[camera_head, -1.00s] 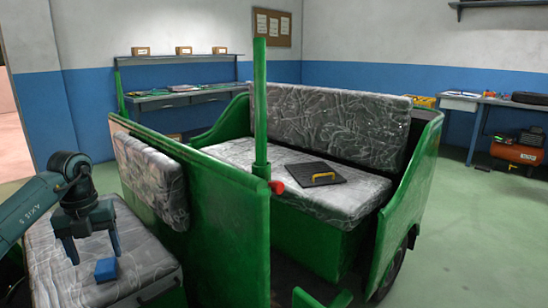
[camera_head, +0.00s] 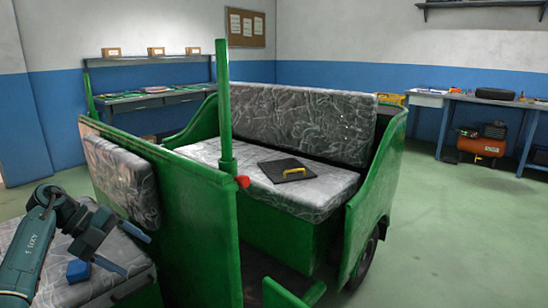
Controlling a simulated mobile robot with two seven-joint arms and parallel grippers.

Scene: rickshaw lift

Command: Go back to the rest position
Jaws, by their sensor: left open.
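My left gripper (camera_head: 108,252) is open and empty at the lower left. It is above the front seat (camera_head: 100,283), which has a grey patterned cover. A small blue block (camera_head: 78,270) lies on that seat below and beside the gripper, apart from its fingers as far as I can tell. The green rickshaw (camera_head: 190,225) fills the middle of the view. A dark square panel with a yellow handle (camera_head: 287,170) lies on its rear seat (camera_head: 220,155). My right gripper is not in view.
A workbench (camera_head: 150,100) stands behind. At the right are another bench (camera_head: 450,98) and an orange compressor (camera_head: 482,146). The green floor at the right is clear.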

